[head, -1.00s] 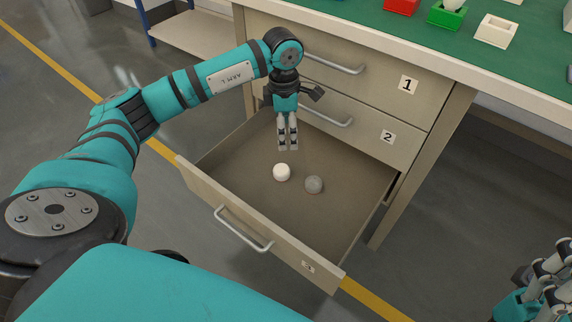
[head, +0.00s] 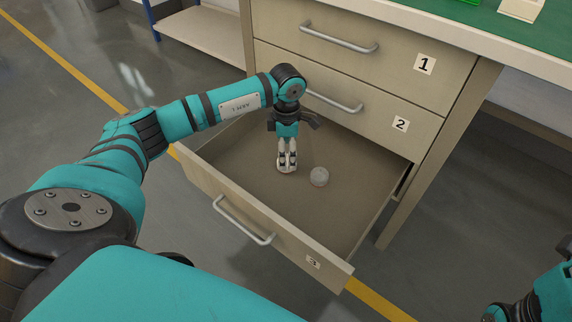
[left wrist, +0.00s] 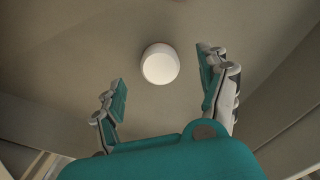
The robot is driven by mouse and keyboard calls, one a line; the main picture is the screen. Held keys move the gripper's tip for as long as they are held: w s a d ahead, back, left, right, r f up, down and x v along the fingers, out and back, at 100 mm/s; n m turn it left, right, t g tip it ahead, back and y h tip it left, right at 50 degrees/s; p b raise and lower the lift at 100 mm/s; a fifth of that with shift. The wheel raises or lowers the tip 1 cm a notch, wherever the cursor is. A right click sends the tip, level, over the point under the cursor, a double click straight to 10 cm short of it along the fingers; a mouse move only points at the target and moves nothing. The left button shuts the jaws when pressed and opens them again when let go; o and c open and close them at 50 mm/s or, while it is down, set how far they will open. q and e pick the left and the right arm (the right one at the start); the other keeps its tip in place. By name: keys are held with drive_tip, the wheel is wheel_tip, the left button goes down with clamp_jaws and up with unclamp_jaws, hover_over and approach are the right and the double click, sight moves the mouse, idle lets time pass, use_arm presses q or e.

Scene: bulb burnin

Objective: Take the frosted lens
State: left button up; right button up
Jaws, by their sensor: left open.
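The white, matte lens, which looks like the frosted one, lies on the drawer floor in the left wrist view (left wrist: 159,64), ahead of and between my spread fingers. In the head view my left gripper (head: 287,164) reaches down into the drawer and mostly hides this lens. The gripper is open, with nothing held.
The open bottom drawer (head: 225,199), labelled 3, has low walls around the gripper. Closed drawers 2 (head: 375,118) and 1 (head: 385,62) rise behind it under the green-topped bench (head: 490,22). The drawer floor is otherwise bare.

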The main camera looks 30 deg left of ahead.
use_arm(q)
wheel_tip(320, 180, down, 4)
drive_tip(key=shift+a+f+b, duration=0.1)
drive_tip(key=shift+b, duration=0.75)
drive_tip(key=c, duration=0.9)
